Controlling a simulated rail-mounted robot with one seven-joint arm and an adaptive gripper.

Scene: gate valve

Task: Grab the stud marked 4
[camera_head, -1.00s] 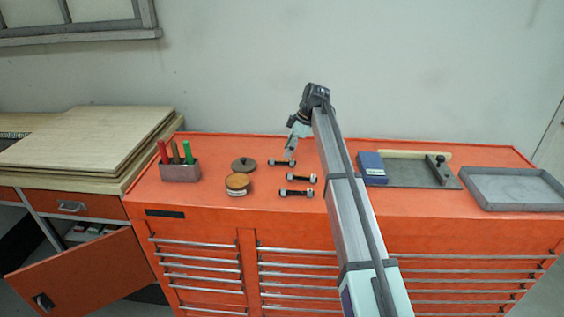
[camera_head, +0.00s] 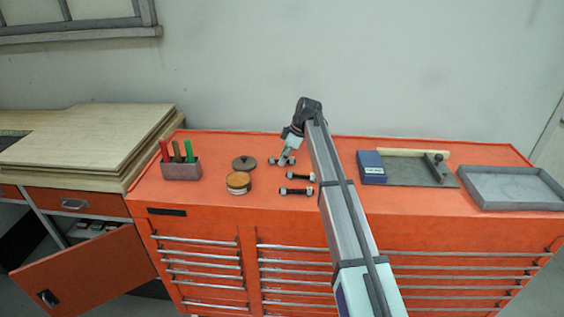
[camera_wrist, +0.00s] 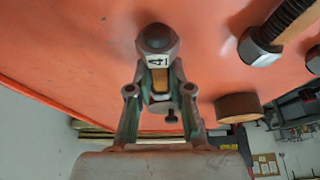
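The stud marked 4 (camera_wrist: 156,41) shows in the wrist view, with its dark nut and a white label reading 4 facing me. In the head view it appears to be the back stud (camera_head: 273,161), lying on the red cabinet top, partly covered by my gripper (camera_head: 287,158). In the wrist view my gripper (camera_wrist: 160,72) has one finger on each side of this stud, with the fingertips close to it just below the label. I cannot tell whether the fingers press on it.
Two more studs (camera_head: 300,176) (camera_head: 297,191) lie just in front; one shows at the wrist view's upper right. A round wooden-topped piece (camera_head: 238,181), a dark disc (camera_head: 244,163) and a marker holder (camera_head: 181,170) are left.

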